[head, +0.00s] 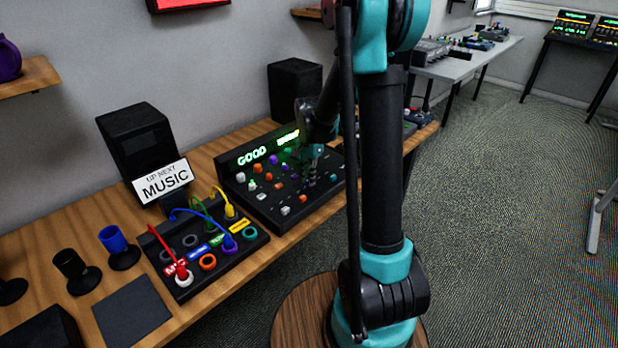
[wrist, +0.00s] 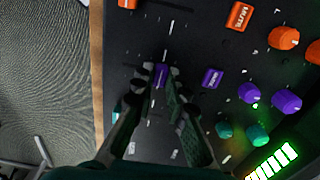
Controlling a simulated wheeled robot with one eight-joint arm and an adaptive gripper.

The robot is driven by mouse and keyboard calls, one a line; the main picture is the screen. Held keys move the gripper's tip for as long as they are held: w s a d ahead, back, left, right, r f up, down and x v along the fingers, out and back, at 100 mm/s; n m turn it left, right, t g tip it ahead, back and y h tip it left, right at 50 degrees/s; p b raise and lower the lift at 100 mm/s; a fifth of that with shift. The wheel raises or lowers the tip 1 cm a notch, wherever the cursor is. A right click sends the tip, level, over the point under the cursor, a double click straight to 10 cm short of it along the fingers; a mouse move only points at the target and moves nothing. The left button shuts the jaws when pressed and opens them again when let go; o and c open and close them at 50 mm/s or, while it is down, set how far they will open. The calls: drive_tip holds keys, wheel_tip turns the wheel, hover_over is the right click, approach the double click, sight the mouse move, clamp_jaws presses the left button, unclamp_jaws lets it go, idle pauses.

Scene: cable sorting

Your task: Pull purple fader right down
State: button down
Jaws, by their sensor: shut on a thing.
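The purple fader (wrist: 161,76) shows in the wrist view as a small purple cap on the black mixer panel (wrist: 200,30). My gripper (wrist: 160,74) reaches down to the panel, and its fingertips are shut around this cap, one on each side. In the head view my gripper (head: 312,178) is at the right part of the mixer (head: 262,208), and the purple fader is hidden behind it or too small to tell.
In the wrist view a purple button (wrist: 212,78), purple knobs (wrist: 249,93), teal knobs (wrist: 258,134) and an orange mute button (wrist: 239,16) lie near my gripper. In the head view a patch box (head: 183,285) with several cables stands left of the mixer.

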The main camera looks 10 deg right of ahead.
sight(318, 190)
drive_tip(key=s+d, duration=0.2)
drive_tip(key=s, duration=0.1)
drive_tip(key=shift+s+d, duration=0.3)
drive_tip(key=shift+d, duration=0.05)
drive_tip(key=c, duration=1.5)
unclamp_jaws()
drive_tip(key=shift+c, duration=0.2)
wheel_tip(318, 190, up, 12)
drive_tip(key=s+f+n+t, duration=0.1)
drive_tip(key=s+f+n, duration=0.2)
drive_tip(key=s, duration=0.3)
drive_tip(key=s+d+f+n+t, duration=0.1)
drive_tip(key=s+f+n, duration=0.2)
drive_tip(key=s, duration=0.3)
drive_tip(key=s+f+n+t, duration=0.2)
drive_tip(key=s+f+n, duration=0.2)
drive_tip(key=s, duration=0.3)
drive_tip(key=shift+d+n, duration=0.35)
drive_tip(key=shift+n, duration=0.05)
